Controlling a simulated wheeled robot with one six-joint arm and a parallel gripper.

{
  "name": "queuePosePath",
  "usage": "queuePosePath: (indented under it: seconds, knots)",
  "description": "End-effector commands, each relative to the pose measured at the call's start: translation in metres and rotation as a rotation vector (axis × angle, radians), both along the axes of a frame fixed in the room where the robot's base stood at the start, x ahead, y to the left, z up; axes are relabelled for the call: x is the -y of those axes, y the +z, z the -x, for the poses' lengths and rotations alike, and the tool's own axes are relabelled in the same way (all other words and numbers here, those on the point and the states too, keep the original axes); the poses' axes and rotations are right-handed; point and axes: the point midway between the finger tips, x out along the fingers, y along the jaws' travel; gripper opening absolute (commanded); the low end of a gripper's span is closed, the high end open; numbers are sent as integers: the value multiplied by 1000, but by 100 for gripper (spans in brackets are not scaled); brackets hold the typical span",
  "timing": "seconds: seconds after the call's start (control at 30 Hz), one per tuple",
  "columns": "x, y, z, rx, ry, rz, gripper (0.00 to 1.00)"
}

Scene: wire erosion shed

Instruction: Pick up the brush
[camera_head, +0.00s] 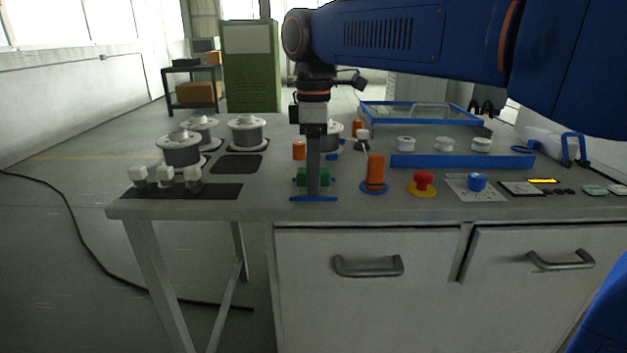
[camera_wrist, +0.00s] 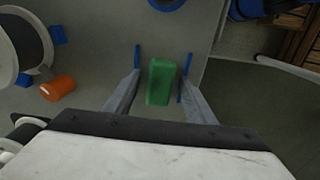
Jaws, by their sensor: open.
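A small green block (camera_head: 300,180) sits on the bench near its front edge. It is the likely brush, but I see no bristles and cannot be sure. My gripper (camera_head: 313,190) points straight down over it. The near finger hides part of the block. In the wrist view the green block (camera_wrist: 161,82) lies between the two spread fingers of my gripper (camera_wrist: 161,70), with a visible gap on each side. A thin blue bar (camera_wrist: 137,57) shows at the left fingertip and another blue bar (camera_wrist: 186,88) at the right one. My gripper is open and holds nothing.
An orange cylinder on a blue base (camera_head: 375,170) and a red button (camera_head: 423,184) stand to the right. Another orange cylinder (camera_head: 299,150) stands behind. Wire spools (camera_head: 180,149) and white-topped pieces (camera_head: 165,175) are at left. A blue rail (camera_head: 460,161) lies behind right.

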Motion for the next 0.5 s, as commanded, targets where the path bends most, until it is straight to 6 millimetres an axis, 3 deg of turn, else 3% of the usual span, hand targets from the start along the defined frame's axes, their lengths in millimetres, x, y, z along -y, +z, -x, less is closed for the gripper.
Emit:
queuePosePath:
  seconds: [0.17, 0.37, 0.5]
  knots:
    - [0, 0, 0, 0, 0, 0, 50]
    - [0, 0, 0, 0, 0, 0, 7]
    - [0, 0, 0, 0, 0, 0, 5]
